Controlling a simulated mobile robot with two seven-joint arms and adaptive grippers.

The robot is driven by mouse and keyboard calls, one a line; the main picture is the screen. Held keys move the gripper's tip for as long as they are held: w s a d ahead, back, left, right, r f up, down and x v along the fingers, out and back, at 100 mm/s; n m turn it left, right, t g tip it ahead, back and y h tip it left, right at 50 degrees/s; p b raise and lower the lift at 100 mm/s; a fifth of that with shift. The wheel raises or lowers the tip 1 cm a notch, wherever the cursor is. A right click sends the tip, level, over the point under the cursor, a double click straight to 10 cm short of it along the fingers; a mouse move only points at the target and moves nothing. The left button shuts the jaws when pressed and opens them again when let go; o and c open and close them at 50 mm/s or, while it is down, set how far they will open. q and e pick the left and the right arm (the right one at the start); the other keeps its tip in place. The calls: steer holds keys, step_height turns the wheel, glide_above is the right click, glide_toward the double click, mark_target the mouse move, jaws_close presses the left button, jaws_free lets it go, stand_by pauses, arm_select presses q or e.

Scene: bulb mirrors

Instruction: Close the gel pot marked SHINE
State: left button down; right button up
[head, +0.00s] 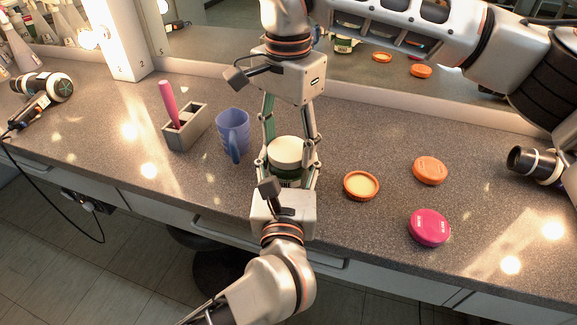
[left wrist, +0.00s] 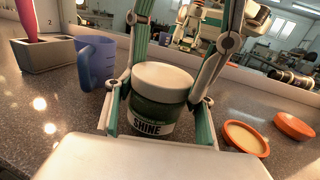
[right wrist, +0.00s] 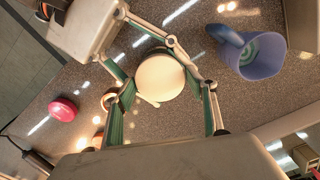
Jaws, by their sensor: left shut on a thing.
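The gel pot marked SHINE (left wrist: 150,118) is a dark green jar with a pale label, upright on the counter. Its off-white lid (left wrist: 163,76) sits level on top of it, with no gap that I can make out; the lid also shows in the right wrist view (right wrist: 160,78). My left gripper (head: 287,182) comes from the front and is shut on the jar, low down. My right gripper (head: 289,150) points down from above, with its fingers on either side of the lid. Whether those fingers press on the lid is unclear.
A blue mug (head: 232,130) and a grey holder (head: 186,130) with a pink-handled tool stand left of the pot. On the right are an open orange pot (head: 361,186), an orange lid (head: 430,170) and a pink pot (head: 429,227). A mirror runs along the back.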

steer(key=o, duration=1.2)
steer(key=shift+o, duration=0.2)
steer(key=shift+r, duration=2.2)
steer(key=shift+o, duration=0.3)
steer(key=o, duration=0.5)
